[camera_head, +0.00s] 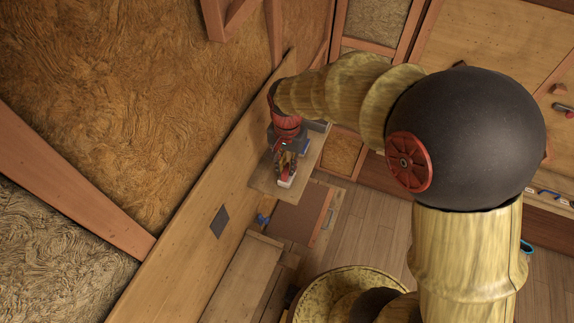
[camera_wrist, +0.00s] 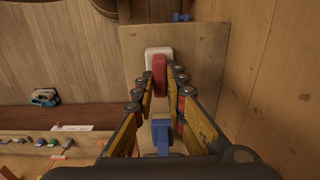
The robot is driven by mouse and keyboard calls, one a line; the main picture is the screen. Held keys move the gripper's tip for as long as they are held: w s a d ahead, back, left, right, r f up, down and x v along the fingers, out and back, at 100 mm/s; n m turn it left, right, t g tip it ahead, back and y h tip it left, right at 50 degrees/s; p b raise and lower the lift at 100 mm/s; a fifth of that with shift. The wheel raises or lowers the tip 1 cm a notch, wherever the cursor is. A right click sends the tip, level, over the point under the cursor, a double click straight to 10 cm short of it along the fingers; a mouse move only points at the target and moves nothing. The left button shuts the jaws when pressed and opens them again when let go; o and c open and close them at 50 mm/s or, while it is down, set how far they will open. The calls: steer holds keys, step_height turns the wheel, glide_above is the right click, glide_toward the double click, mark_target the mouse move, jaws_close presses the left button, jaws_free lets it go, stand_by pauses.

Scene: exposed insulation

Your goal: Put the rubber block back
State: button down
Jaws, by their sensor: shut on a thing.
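My gripper (camera_wrist: 163,88) points down at a small wooden board in the wrist view. Its fingers close on a narrow red block (camera_wrist: 160,72), which may be the rubber block. A white, rounded block (camera_wrist: 158,53) shows right behind the red one; I cannot tell whether the two are joined or only touching. In the head view my gripper (camera_head: 287,164) is over the board (camera_head: 262,183), with the white end (camera_head: 286,182) at its tips. The fingers hide part of the held thing, and its contact with the board is unclear.
A blue block (camera_wrist: 162,134) shows between the finger bases, lower in the wrist view. A wooden wall (camera_wrist: 262,70) runs close on the right. A shelf with several small items (camera_wrist: 50,145) is at lower left. A grey plate (camera_head: 220,221) is on the panel.

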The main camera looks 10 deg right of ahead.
mark_target(287, 168)
steer(key=c, duration=1.8)
jaws_free()
steer(key=shift+w+r, duration=0.1)
step_height(287, 168, up, 11)
steer(key=b, duration=0.2)
steer(key=s+d+r+n+t, duration=0.2)
steer(key=s+d, duration=0.1)
steer(key=s, duration=0.3)
steer(key=s+d+r+n+t, duration=0.1)
steer(key=s+d+r+n, duration=0.1)
steer(key=s, duration=0.3)
steer(key=s+d+r+n+t, duration=0.2)
steer(key=s+d+r, duration=0.1)
steer(key=s, duration=0.3)
steer(key=shift+s+d+r+n+t, duration=0.1)
steer(key=shift+s+d+n+t, duration=0.1)
steer(key=shift+d, duration=0.2)
steer(key=shift+s+d+r+n+t, duration=0.1)
steer(key=shift+d+n, duration=0.1)
steer(key=shift+d, duration=0.15)
